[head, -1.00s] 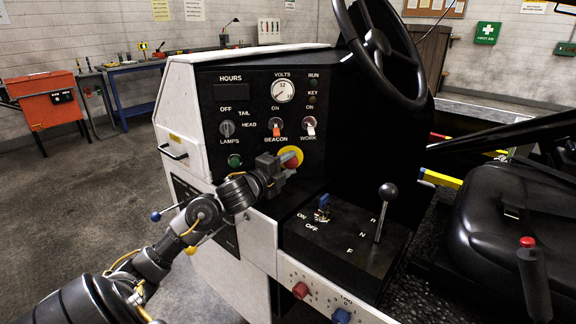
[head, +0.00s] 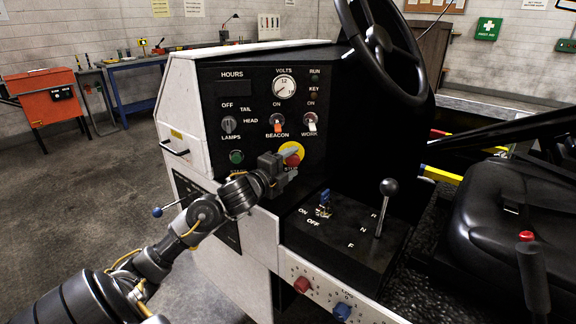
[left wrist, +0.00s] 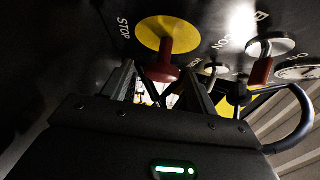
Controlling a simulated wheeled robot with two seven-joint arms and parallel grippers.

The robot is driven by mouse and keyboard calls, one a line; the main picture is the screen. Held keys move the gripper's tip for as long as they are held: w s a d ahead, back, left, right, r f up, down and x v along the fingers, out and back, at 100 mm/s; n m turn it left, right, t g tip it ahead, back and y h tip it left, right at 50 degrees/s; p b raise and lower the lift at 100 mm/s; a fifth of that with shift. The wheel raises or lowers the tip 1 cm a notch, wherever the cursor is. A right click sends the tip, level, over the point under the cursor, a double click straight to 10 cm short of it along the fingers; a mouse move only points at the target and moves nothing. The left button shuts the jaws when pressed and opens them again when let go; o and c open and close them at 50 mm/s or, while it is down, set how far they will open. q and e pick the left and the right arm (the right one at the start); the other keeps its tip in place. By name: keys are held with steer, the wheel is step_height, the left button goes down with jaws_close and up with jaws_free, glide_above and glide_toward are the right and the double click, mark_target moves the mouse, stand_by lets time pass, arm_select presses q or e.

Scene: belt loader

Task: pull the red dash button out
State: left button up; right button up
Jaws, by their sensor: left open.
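The red dash button (head: 292,160) sits on a yellow disc (head: 291,149) low on the black dash panel. In the left wrist view the button (left wrist: 163,72) stands off the yellow disc (left wrist: 150,32) marked STOP on a red stem. My left gripper (head: 284,170) is at the button, just below and in front of it. In the left wrist view its two fingers (left wrist: 160,88) are apart, one on each side of the button head. I cannot tell whether either finger touches it. My right gripper is in neither view.
Beacon (head: 278,124) and work (head: 310,123) switches sit above the button, and a green button (head: 236,157) to its left. A blue-handled switch (head: 324,202) and a gear lever (head: 383,208) stand on the console below right. The steering wheel (head: 385,50) is above right.

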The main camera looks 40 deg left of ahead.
arm_select(q)
steer(key=s, duration=0.9)
steer(key=shift+s, duration=0.9)
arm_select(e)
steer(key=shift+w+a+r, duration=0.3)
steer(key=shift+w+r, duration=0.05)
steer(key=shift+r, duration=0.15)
arm_select(q)
steer(key=shift+d, duration=0.1)
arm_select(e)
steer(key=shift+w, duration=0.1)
